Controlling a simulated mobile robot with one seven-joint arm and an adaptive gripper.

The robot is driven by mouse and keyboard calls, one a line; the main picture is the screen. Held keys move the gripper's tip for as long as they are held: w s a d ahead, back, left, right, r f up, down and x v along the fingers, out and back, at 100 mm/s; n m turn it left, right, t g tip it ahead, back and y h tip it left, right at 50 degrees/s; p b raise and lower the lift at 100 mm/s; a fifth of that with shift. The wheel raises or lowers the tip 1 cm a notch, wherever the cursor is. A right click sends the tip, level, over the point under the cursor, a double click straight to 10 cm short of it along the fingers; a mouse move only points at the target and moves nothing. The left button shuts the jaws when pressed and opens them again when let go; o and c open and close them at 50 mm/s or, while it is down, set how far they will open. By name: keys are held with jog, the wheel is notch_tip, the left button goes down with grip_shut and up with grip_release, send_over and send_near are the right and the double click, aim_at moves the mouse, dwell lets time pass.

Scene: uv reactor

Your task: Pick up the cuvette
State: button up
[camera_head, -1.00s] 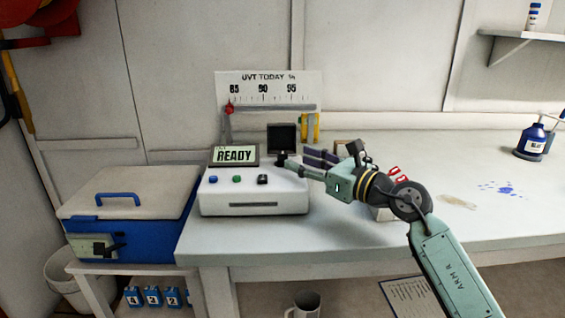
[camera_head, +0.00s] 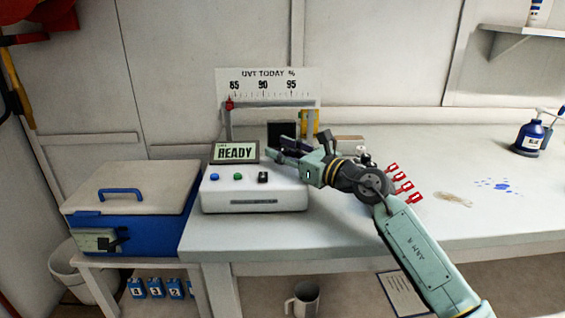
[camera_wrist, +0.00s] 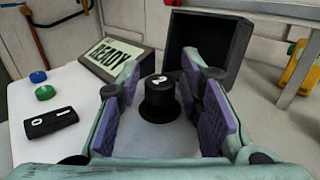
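In the wrist view a black round-topped piece (camera_wrist: 161,97) with a white mark on its top stands upright on the white reactor unit (camera_wrist: 70,150). It looks like the capped top of the cuvette; no clear body shows. My gripper (camera_wrist: 163,105) is open, with its purple-padded fingers on either side of this piece and gaps on both sides. In the head view my gripper (camera_head: 272,152) is over the top of the reactor unit (camera_head: 254,193) and hides the piece. The square black lid (camera_wrist: 206,65) stands open behind it.
The READY display (camera_head: 235,152) is close left of my gripper, with blue, green and black controls below. A gauge board (camera_head: 268,88) and yellow part (camera_head: 309,123) stand behind. Red tags (camera_head: 402,182) lie near my arm.

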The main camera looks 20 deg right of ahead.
grip_shut()
jog(key=shift+r, duration=0.1)
